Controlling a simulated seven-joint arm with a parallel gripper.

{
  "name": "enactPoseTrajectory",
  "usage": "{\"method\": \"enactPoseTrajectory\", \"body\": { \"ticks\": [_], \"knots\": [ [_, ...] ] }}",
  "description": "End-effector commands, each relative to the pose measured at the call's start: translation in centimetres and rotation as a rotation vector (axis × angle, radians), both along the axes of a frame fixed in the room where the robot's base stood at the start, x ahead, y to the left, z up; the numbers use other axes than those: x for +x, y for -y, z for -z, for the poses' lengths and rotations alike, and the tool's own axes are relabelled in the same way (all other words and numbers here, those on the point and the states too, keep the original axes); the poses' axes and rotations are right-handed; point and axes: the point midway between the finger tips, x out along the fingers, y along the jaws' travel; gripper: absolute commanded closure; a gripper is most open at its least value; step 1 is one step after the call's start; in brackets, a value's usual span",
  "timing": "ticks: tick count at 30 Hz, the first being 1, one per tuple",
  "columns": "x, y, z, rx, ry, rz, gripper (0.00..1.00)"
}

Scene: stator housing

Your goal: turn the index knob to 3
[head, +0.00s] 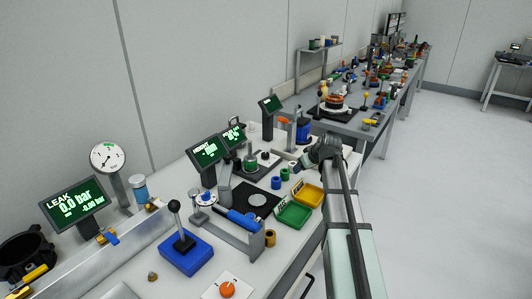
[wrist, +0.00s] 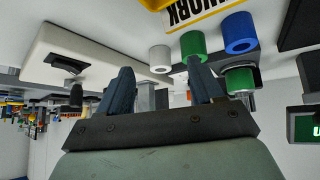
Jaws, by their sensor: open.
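An orange knob (head: 227,290), which looks like the index knob, sits on a white plate (head: 244,279) at the bottom edge of the head view. The plate carries small marks, too small to read, and I cannot tell which mark the knob points to. My gripper (head: 303,165) is far from it, over the bench near the yellow tray. In the wrist view my gripper (wrist: 160,78) is open, with its two blue-grey fingers apart and nothing between them. The knob does not show in the wrist view.
A blue base with a black lever (head: 180,252), a blue cylinder in a grey bracket (head: 243,219), and green (head: 294,217) and yellow (head: 309,196) trays lie between gripper and knob. White (wrist: 160,58), green (wrist: 193,44) and blue (wrist: 238,32) rings are near the fingers.

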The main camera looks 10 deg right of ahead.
Motion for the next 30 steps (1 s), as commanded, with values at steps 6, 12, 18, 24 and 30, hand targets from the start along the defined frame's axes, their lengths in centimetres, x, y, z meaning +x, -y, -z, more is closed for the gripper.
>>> {"method": "enactPoseTrajectory", "body": {
  "ticks": [6,12,18,24,30],
  "knots": [
    [3.4,-6.4,-0.7,0.002,-0.165,0.008,0.34],
    [4.4,-8.9,-0.3,0.003,-0.268,0.079,0.34],
    [4.9,-9.3,-0.2,0.004,-0.286,0.098,0.34],
    [6.7,-9.7,-0.3,0.004,-0.285,0.096,0.34],
    [9.8,-10.3,-0.3,0.004,-0.285,0.096,0.34]
  ]
}}
